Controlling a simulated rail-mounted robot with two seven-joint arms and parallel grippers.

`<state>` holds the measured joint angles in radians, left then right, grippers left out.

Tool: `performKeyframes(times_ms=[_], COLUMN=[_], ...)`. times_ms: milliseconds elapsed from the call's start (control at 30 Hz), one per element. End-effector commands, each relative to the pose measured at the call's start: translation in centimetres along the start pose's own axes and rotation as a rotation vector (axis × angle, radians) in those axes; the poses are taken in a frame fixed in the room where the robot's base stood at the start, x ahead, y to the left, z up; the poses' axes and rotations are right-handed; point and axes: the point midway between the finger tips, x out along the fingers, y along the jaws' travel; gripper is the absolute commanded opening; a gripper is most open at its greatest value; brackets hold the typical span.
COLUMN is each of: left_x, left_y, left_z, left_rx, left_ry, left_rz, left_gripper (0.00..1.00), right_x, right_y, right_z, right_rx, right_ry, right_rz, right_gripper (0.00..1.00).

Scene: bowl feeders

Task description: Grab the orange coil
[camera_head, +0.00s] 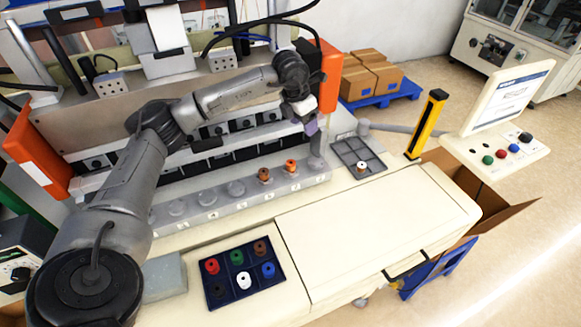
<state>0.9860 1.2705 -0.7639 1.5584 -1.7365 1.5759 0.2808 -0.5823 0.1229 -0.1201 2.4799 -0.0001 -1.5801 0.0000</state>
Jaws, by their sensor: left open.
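An orange coil (290,166) stands on the grey numbered ledge of the feeder (215,203), towards its right end. A browner coil (264,175) stands just left of it on the same ledge. My left gripper (312,128) hangs above and slightly right of the orange coil, apart from it. It is open, with no coil visible in it; its fingertips are small and hard to make out. My right gripper is not in view.
A dark blue tray (242,298) at the front holds several coils in different colours. A grey divided tray (343,150) at right holds one pale coil (361,167). A yellow post (425,125) and a screen panel (508,97) stand further right. The cream worktop (375,225) is clear.

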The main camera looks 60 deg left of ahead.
Motion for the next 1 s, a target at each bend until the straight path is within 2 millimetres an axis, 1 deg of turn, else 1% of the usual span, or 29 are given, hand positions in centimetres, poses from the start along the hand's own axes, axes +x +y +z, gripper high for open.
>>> performKeyframes(times_ms=[33,100,233,300,367,600,700,800,1000], left_x=[0.0,-0.1,-0.3,0.0,0.7,4.8,6.1,7.1,8.0], left_y=[0.4,0.7,1.1,1.2,1.2,1.5,1.6,1.6,1.6], left_z=[-0.9,-2.0,-3.3,-3.7,-3.9,-4.8,-5.1,-5.3,-5.5], left_rx=[-0.009,-0.022,-0.040,-0.049,-0.060,-0.065,-0.065,-0.064,-0.064], left_ry=[0.054,0.122,0.202,0.224,0.227,0.225,0.223,0.222,0.220], left_rz=[0.023,0.046,0.071,0.078,0.080,0.079,0.078,0.078,0.077], left_gripper=[0.63,0.63,0.63,0.63,0.63,0.63,0.63,0.63,0.63], right_x=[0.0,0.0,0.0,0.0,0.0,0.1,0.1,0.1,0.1], right_y=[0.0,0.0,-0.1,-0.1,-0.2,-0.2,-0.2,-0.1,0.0], right_z=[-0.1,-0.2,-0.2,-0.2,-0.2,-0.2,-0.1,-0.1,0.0], right_rx=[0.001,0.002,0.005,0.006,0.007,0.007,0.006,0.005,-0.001], right_ry=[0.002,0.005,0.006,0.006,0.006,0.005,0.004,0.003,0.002], right_rz=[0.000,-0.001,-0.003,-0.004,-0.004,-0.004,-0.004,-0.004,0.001], right_gripper=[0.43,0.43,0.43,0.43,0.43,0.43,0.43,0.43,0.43])
